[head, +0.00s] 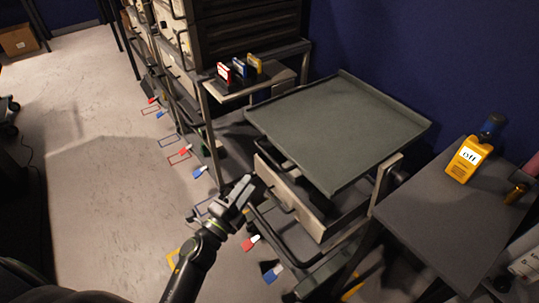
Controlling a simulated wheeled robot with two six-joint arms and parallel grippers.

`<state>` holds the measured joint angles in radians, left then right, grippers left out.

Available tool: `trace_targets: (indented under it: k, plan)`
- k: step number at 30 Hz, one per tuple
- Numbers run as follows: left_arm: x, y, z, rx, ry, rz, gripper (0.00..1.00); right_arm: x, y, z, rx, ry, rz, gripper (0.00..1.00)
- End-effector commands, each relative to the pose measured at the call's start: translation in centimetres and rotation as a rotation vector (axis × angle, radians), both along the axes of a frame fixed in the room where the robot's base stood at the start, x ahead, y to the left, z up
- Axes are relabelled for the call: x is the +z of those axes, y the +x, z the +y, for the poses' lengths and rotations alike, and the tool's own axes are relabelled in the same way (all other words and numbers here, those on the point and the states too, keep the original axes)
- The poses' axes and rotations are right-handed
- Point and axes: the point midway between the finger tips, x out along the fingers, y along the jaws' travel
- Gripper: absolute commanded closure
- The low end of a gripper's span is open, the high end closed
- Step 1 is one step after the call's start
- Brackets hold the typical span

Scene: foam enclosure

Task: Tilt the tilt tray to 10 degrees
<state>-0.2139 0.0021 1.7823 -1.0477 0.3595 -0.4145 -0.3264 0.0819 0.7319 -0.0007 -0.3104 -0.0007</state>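The tilt tray (338,128) is a dark grey-green, shallow rimmed tray on top of a metal cart at the centre right. It looks close to level, perhaps slightly tilted; I cannot read its angle. A light-coloured drawer front (288,192) with a dark handle sits under it. My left gripper (243,187) is left of and in front of the cart, apart from the tray, with nothing visible in it. Its fingers overlap in this view, so the opening is unclear. My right gripper is not in view.
A dark side table (437,218) at right holds a yellow bottle (467,160). A rack with a small shelf of red, blue and yellow items (239,70) stands behind the tray's left side. Floor (100,200) at left is open.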

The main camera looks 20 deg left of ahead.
Motion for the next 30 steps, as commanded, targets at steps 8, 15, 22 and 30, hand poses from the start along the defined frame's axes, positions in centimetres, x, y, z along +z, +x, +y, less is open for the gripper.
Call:
trace_targets:
  k: [8,15,22,30]
  plan:
    - [1.1,5.5,-1.5,0.000,-0.002,0.000,0.68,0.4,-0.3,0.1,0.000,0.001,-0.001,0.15]
    - [1.7,9.2,-2.5,0.001,-0.002,0.001,0.68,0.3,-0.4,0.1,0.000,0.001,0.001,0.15]
    - [1.9,10.8,-2.9,0.000,-0.003,0.002,0.68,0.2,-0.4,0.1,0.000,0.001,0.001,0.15]
    - [2.0,10.9,-2.9,0.000,-0.003,0.002,0.68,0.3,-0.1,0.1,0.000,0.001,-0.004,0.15]
